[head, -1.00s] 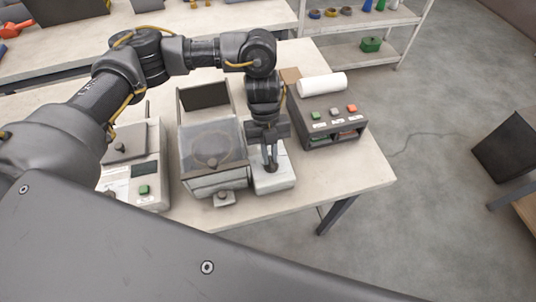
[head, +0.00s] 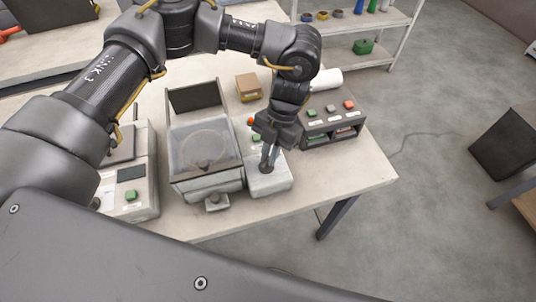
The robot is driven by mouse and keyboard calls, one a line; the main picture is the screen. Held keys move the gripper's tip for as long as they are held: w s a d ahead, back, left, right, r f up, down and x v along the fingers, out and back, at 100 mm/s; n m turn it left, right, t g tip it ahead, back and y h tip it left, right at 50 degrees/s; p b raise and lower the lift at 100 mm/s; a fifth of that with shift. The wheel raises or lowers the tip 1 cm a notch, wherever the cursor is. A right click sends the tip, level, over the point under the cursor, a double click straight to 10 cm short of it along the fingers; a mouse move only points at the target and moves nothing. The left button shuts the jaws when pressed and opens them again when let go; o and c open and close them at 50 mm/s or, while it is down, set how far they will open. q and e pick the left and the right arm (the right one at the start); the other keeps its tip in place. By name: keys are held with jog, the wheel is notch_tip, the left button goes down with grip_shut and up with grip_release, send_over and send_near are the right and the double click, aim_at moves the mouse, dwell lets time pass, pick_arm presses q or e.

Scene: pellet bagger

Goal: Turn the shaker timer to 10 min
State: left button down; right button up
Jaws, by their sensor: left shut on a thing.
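The shaker (head: 207,186) stands on the bench with a clear-sided bin and an open dark lid. Its pale control box (head: 272,186) is attached at the right, with a green button (head: 256,138) and an orange-red knob (head: 250,121) farther back. My left gripper (head: 266,167) reaches down onto the front part of this box, its fingers shut on the timer knob. The fingers hide the knob and its scale, so I cannot read the setting. My right gripper is not in view.
A dark console (head: 331,128) with coloured buttons stands close to the right of my left gripper, with a white roll (head: 328,80) behind it. A small cardboard box (head: 248,88) lies behind the shaker. A scale-like machine (head: 140,190) stands at left. The bench's front right corner is clear.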

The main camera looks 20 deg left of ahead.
pick_arm(q)
jog(key=shift+d+m, duration=0.1)
jog(key=shift+m, duration=0.6)
jog(key=shift+s+y, duration=0.1)
jog(key=shift+y, duration=0.2)
jog(key=c, duration=1.5)
grip_release()
jog(key=b+v, duration=0.1)
jog(key=v, duration=0.4)
jog(key=b+v, duration=0.1)
jog(key=v, duration=0.4)
jog(key=shift+r, duration=0.45)
